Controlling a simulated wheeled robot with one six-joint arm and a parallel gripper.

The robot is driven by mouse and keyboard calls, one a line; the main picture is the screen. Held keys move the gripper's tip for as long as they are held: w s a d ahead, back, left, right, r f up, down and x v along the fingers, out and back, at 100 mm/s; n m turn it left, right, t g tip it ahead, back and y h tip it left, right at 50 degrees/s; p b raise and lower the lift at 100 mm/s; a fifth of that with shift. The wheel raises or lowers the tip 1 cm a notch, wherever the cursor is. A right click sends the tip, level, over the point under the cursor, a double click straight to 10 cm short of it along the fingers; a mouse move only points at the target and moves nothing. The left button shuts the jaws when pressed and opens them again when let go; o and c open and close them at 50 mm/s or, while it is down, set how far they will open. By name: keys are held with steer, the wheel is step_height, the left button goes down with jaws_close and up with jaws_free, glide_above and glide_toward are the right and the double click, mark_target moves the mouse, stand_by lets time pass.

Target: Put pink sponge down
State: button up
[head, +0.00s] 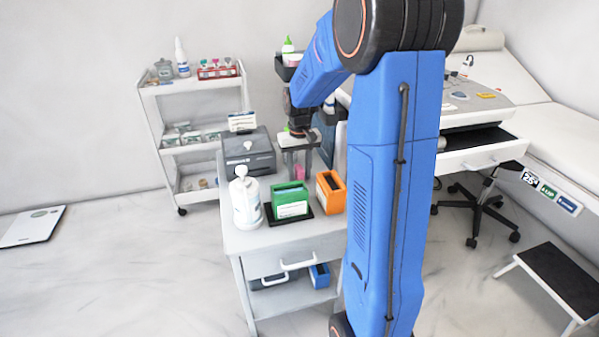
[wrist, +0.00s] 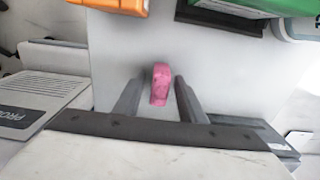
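The pink sponge (wrist: 160,84) is between the two fingertips of my gripper (wrist: 158,92) in the wrist view, over the white cart top. A narrow gap shows on each side of it, so the fingers stand apart and do not appear to grip it. Whether it fully rests on the cart is hard to tell. In the head view my gripper (head: 298,160) points down above the cart, behind the green box. A small pink patch (head: 300,173) shows just below it.
The white cart (head: 262,238) holds a green box (head: 291,201) on a dark tray, an orange box (head: 330,194), a white pump bottle (head: 245,205) and a grey box (head: 248,152). Bare cart top surrounds the sponge. A white shelf cart (head: 190,85) stands behind.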

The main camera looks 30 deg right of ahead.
mark_target(299, 167)
step_height(299, 167, up, 12)
steer(key=s+a+r+n+t, duration=0.1)
steer(key=s+a+r, duration=0.1)
steer(key=s+a, duration=0.4)
steer(key=s+a+r+n+t, duration=0.15)
steer(key=s+a, duration=0.25)
steer(key=s, duration=0.5)
steer(key=s+a+f+t, duration=0.1)
steer(key=s+a+f, duration=0.1)
steer(key=s, duration=0.5)
steer(key=s+a+f+t, duration=0.1)
steer(key=s+a+f, duration=0.1)
steer(key=s, duration=0.6)
steer(key=shift+a+n, duration=0.35)
steer(key=shift+a, duration=0.55)
steer(key=shift+s, duration=0.1)
